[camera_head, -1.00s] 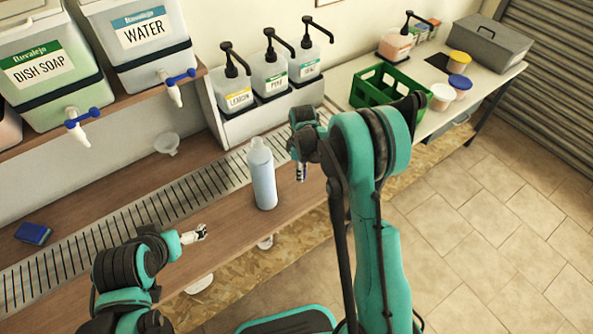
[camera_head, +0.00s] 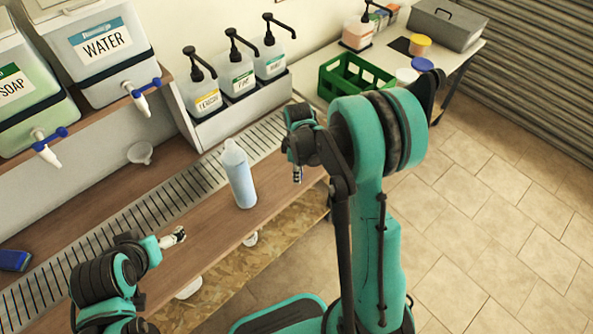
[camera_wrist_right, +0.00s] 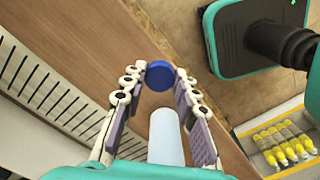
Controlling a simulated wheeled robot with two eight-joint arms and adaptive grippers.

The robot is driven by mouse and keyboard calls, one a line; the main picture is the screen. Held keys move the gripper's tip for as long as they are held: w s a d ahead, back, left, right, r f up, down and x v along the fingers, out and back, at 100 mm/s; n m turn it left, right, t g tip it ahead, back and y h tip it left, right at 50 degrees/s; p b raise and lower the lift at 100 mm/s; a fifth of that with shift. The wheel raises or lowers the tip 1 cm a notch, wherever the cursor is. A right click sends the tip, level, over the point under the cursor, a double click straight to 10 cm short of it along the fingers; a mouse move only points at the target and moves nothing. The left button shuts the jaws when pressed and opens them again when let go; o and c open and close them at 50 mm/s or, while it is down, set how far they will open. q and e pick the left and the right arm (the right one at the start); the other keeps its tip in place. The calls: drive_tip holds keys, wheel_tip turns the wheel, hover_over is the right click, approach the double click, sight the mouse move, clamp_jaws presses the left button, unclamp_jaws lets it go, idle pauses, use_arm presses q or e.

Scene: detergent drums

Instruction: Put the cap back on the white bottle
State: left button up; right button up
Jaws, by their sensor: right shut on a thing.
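The white bottle (camera_head: 240,178) stands upright on the wooden counter, and its top shows no cap. It also shows in the right wrist view (camera_wrist_right: 166,138), between the lines of my right fingers. My right gripper (camera_head: 297,174) is just right of the bottle in the head view, apart from it. In the right wrist view its fingertips (camera_wrist_right: 160,74) are shut on a round blue cap (camera_wrist_right: 160,75). The cap is hidden or too small to make out in the head view. My left gripper (camera_head: 173,238) hangs at the counter's front, left of the bottle; its finger gap is unclear.
A slatted drain strip (camera_head: 185,195) runs along the counter behind the bottle. A white funnel (camera_head: 140,153) and a blue sponge (camera_head: 14,260) lie further left. Pump bottles (camera_head: 240,80) stand behind. A green crate (camera_head: 352,78) is at the back right.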

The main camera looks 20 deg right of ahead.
drive_tip(key=s+a+r+m, duration=0.3)
drive_tip(key=a+r+m, duration=0.2)
drive_tip(key=r+m, duration=0.3)
drive_tip(key=shift+a+m, duration=0.25)
drive_tip(key=shift+m, duration=1.55)
